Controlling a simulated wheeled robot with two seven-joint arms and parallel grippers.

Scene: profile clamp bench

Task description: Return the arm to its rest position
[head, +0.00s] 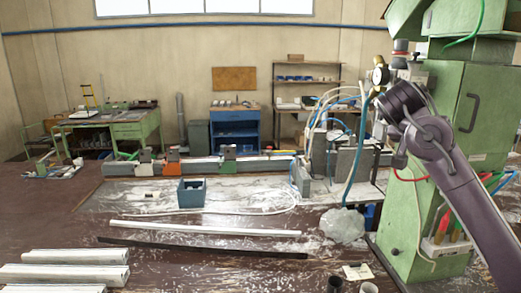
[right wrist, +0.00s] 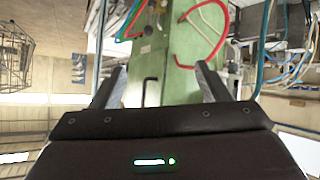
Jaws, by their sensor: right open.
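My right arm (head: 445,165) comes in from the lower right in the head view and reaches up in front of the green machine cabinet (head: 485,110). Its upper end bends beside the gauge and fittings, and I cannot make out the gripper fingers there. In the right wrist view, my right gripper (right wrist: 158,80) is open, with its two fingers wide apart and nothing between them. The green cabinet shows beyond the fingers, tilted in that view. My left arm and gripper are not in view.
A clamp rail (head: 190,166) with hoses runs along the bench back. A blue box (head: 192,192), a white profile (head: 205,228) and a dark bar (head: 200,247) lie mid-bench. White profiles (head: 65,273) lie front left. A clear plastic bag (head: 343,226) lies near the cabinet.

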